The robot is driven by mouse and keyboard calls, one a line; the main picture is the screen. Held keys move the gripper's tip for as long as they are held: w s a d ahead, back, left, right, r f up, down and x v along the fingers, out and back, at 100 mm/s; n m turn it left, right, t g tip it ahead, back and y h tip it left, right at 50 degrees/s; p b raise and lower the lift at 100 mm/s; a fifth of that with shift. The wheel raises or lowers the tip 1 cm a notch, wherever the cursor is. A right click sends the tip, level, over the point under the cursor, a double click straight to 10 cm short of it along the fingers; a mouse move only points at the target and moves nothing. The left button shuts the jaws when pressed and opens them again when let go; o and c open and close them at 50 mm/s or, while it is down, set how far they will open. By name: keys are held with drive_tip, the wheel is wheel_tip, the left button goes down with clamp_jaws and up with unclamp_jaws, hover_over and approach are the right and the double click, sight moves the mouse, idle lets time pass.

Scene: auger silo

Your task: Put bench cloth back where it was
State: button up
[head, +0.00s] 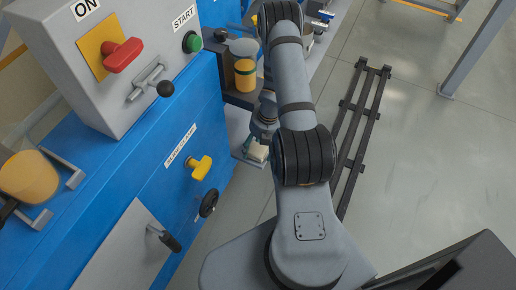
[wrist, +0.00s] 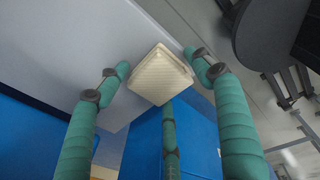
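The bench cloth is a cream, ribbed, folded square pad (wrist: 160,72) in the middle of the wrist view. My gripper (wrist: 160,80) has three teal fingers around it. The left and right fingertips curl in at its sides, and the third finger meets its lower corner, so the gripper looks shut on the cloth. In the head view the cloth (head: 257,150) is a small pale block below my gripper (head: 262,135), partly hidden by my arm. It is at a low grey ledge (head: 240,152) beside the blue machine; whether it touches the ledge is unclear.
A yellow-orange container (head: 245,75) stands near my forearm. Open floor (head: 420,150) lies right.

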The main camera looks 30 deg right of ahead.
sight(264, 149)
drive_tip(key=shift+o, duration=0.5)
drive_tip(key=shift+r, duration=0.2)
wheel_tip(264, 149, up, 12)
drive_tip(key=d+p, duration=0.1)
drive_tip(key=p, duration=0.6)
drive_tip(key=shift+s+d+p, duration=0.35)
drive_tip(key=shift+s+d, duration=0.05)
drive_tip(key=shift+s, duration=0.05)
drive_tip(key=shift+f, duration=0.1)
drive_tip(key=shift+c, duration=0.3)
